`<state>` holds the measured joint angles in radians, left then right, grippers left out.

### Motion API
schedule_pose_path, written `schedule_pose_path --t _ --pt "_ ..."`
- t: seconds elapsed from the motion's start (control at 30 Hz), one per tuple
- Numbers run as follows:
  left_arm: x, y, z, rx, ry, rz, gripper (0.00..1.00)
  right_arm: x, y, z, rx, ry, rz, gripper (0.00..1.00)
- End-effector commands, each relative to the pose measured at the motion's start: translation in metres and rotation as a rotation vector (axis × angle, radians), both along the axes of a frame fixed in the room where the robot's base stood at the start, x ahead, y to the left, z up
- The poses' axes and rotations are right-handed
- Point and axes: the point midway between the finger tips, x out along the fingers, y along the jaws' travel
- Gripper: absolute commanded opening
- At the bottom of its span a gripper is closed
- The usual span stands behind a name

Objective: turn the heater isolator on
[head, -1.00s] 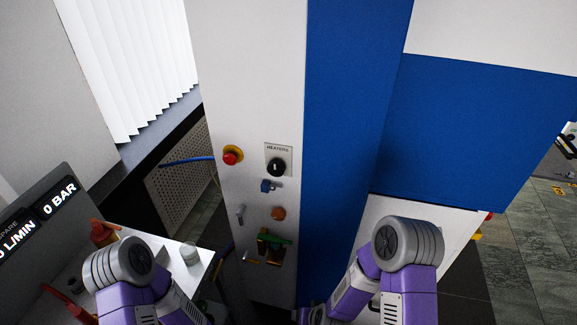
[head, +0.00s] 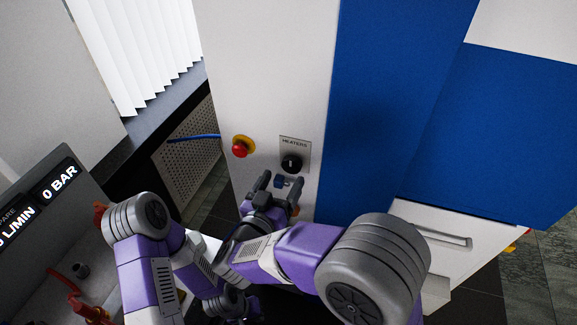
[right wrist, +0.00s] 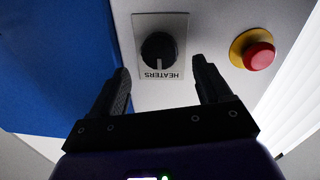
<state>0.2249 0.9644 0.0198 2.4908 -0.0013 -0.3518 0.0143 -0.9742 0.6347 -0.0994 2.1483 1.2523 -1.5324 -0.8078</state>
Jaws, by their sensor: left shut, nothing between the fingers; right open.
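The heater isolator is a black rotary knob (head: 291,163) on a pale plate marked HEATERS (head: 296,145), on the white cabinet front. In the right wrist view the knob (right wrist: 159,49) appears upside down, its pale mark pointing towards the lettering. My right gripper (head: 281,182) is open and empty just below the knob in the head view. In the right wrist view its fingers (right wrist: 163,82) stand apart either side of the plate, with the knob beyond them, apparently untouched. My left gripper (head: 232,303) is low, shut and partly hidden by my right arm.
A red emergency button on a yellow collar (head: 241,147) sits left of the knob; it also shows in the right wrist view (right wrist: 258,55). A blue panel (head: 385,110) is to the right.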

Motion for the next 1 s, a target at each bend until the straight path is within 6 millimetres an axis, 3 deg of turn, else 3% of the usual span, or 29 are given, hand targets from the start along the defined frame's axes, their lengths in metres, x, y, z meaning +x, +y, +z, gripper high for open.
schedule_pose_path --t 0.3,0.67,1.0 --pt "0.000 0.000 -0.002 0.000 0.000 0.000 0.00 0.041 -0.017 -0.001 0.000 0.001 -0.001 0.78" --pt "0.000 0.000 -0.002 0.000 0.000 0.000 0.00 0.047 -0.018 -0.001 0.000 0.001 0.002 0.78" --pt "0.000 0.000 -0.002 0.000 0.000 0.000 0.00 0.046 -0.018 -0.001 0.000 0.001 0.002 0.26"
